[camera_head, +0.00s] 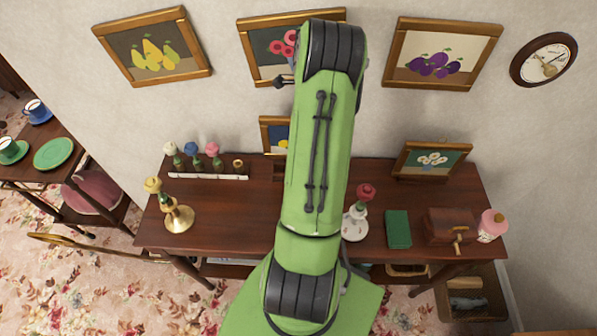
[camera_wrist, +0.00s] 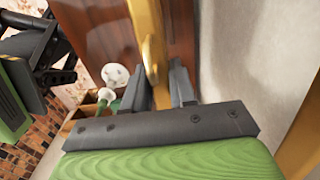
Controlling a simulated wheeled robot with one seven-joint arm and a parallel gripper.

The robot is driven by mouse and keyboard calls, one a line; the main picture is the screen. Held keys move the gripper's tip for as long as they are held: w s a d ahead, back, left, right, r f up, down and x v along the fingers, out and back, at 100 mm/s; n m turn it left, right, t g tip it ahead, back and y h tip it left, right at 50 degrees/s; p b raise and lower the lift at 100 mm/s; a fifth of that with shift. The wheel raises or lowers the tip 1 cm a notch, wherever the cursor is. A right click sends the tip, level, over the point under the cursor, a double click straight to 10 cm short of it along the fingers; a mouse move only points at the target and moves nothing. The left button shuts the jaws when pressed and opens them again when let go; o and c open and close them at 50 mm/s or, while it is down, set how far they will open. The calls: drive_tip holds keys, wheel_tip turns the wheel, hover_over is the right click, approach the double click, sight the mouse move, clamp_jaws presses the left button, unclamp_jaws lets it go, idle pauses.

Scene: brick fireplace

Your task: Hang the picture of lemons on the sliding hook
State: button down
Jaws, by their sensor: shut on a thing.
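In the head view, a small gold-framed picture with a dark blue ground and a bit of yellow (camera_head: 268,134) shows left of my arm, above the sideboard's back edge. It looks like the lemon picture, but my arm covers most of it. My gripper is hidden there behind the arm. In the wrist view, my gripper (camera_wrist: 168,88) is shut on a gold frame edge (camera_wrist: 149,35), apparently that picture's. The picture's face is not visible in the wrist view. I cannot make out the sliding hook in either view.
The sideboard (camera_head: 240,225) bears a brass candlestick (camera_head: 179,216), a teal picture (camera_head: 430,160), a green book (camera_head: 398,229) and a wooden box (camera_head: 447,224).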

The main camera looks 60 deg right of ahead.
wheel_tip(320, 180, down, 9)
drive_tip(key=shift+d+f, duration=0.1)
drive_tip(key=shift+w+d+f, duration=0.1)
drive_tip(key=shift+w+f, duration=0.05)
drive_tip(key=shift+f, duration=0.15)
drive_tip(key=shift+f, duration=0.2)
drive_tip(key=c, duration=0.9)
unclamp_jaws()
